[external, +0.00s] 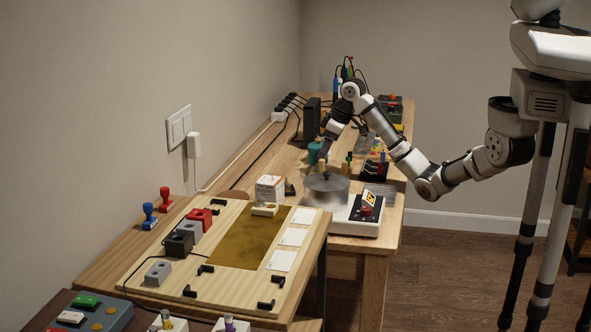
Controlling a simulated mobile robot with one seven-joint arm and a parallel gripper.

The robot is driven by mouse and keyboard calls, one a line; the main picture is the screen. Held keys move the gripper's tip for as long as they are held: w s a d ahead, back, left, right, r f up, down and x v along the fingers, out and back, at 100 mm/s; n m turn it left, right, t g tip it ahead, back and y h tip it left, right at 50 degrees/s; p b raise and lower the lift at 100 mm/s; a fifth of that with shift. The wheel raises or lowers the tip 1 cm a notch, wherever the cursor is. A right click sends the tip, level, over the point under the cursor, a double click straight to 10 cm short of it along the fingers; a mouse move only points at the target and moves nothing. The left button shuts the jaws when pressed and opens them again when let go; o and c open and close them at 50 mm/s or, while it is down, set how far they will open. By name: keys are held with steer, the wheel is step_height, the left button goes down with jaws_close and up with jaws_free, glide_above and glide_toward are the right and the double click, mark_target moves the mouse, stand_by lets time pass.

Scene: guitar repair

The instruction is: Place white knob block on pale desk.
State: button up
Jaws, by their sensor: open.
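Two white blocks with knobs on top, one yellow (166,322) and one purple (228,325), are cut off by the bottom edge. I cannot tell which is the white knob block. My gripper (322,158) is open, pointing down over the far part of the pale desk, behind the grey pot. Its fingertips are small and partly hidden; no held object shows.
A grey lidded pot (326,190), a teal item (314,153), a black holder (373,169) and a white carton (270,188) crowd the space around my gripper. Cables run along the wall. Red, grey and black blocks stand on the near board (232,285).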

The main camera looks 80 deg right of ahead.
steer(key=p+v, duration=0.2)
steer(key=v, duration=0.4)
steer(key=shift+r+p, duration=0.25)
steer(key=shift+p, duration=0.1)
